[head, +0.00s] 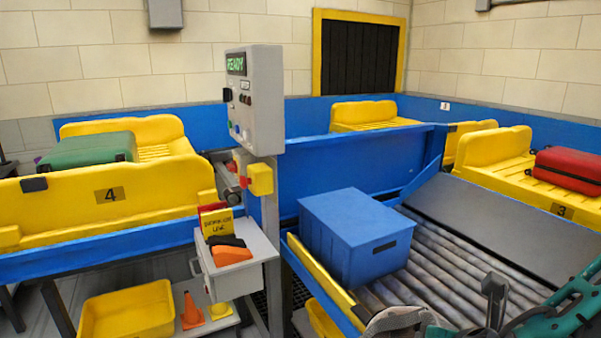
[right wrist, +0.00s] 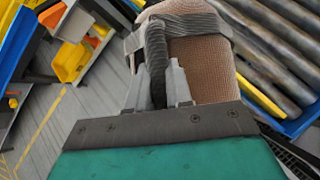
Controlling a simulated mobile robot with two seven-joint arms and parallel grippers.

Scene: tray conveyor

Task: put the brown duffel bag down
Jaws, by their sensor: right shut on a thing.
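The brown duffel bag (right wrist: 205,65) fills the upper middle of the right wrist view, with grey straps and a dark handle. My right gripper (right wrist: 160,85) is shut on the bag's handle. In the head view, only a grey strap part of the bag (head: 398,319) shows at the bottom edge, beside my right gripper (head: 493,305); the rest is cut off. I cannot tell whether the bag touches anything below. My left gripper is in neither view.
A blue crate (head: 355,240) stands on the roller conveyor (head: 450,270), with bare rollers to its right. Yellow trays hold a green case (head: 90,150) and a red case (head: 570,168). A control box (head: 258,100) stands left of the crate, above a small shelf (head: 238,262).

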